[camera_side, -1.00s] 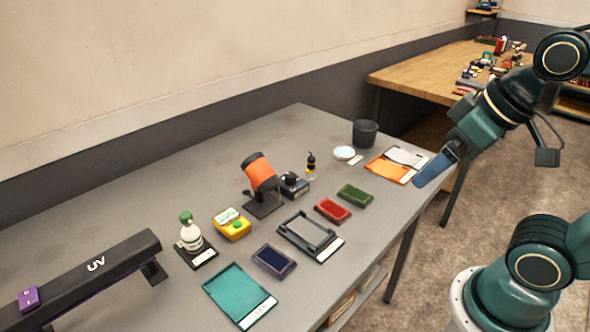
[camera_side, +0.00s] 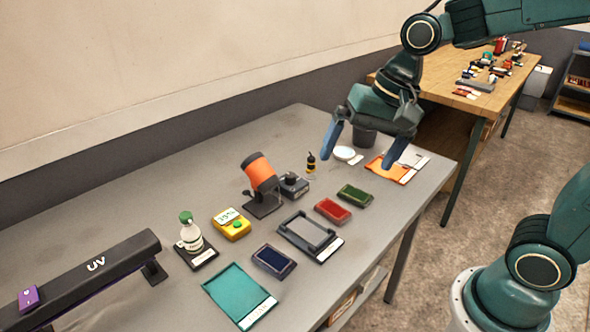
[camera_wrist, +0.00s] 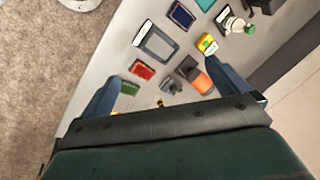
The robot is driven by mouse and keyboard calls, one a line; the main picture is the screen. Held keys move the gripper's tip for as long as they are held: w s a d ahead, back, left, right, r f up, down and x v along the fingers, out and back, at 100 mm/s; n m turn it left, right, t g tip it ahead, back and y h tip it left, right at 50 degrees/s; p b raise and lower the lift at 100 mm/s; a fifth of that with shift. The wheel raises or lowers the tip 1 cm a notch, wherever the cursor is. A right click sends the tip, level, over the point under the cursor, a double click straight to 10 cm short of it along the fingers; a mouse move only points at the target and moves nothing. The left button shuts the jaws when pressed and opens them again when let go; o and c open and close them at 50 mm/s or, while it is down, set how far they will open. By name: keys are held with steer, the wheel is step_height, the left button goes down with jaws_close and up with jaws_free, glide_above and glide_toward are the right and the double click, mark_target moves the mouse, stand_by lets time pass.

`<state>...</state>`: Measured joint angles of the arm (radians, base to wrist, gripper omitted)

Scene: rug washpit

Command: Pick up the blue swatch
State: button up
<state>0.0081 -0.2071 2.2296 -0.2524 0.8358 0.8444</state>
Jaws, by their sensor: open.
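The blue swatch (camera_side: 273,260) is a dark blue rectangle lying flat on the grey table, between the teal tray and the grey frame. In the wrist view the blue swatch (camera_wrist: 181,15) shows near the top. My gripper (camera_side: 362,160) is open and empty, with its blue fingers spread wide above the far right part of the table, well away from the swatch. In the wrist view my gripper (camera_wrist: 165,85) has one finger at each side and nothing held between them.
A red swatch (camera_side: 333,210) and a green swatch (camera_side: 355,195) lie to the right. The grey frame (camera_side: 296,239), teal tray (camera_side: 238,294), yellow box (camera_side: 231,224), bottle (camera_side: 191,236) and orange device (camera_side: 260,173) stand nearby. A black UV bar (camera_side: 100,268) spans the left.

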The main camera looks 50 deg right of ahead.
steer(key=w+a+f+m+g+y, duration=0.1)
steer(key=w+a+f+m, duration=0.1)
steer(key=w+f+m, duration=0.2)
steer(key=w+a+f+m+g+y, duration=0.1)
steer(key=w+a+f+m+g, duration=0.1)
steer(key=w+f+m, duration=0.3)
steer(key=shift+w+a+f+m+y, duration=0.3)
steer(key=shift+w+a+f, duration=0.45)
steer(key=shift+w+f, duration=0.7)
steer(key=shift+s+f, duration=0.2)
steer(key=shift+f, duration=0.05)
glide_above(274, 257)
steer(key=d, duration=0.2)
steer(key=shift+d+f, duration=0.2)
steer(key=shift+f, duration=3.7)
steer(key=shift+x, duration=2.6)
steer(key=shift+d, duration=0.15)
steer(key=shift+c, duration=0.4)
steer(key=c, duration=0.8)
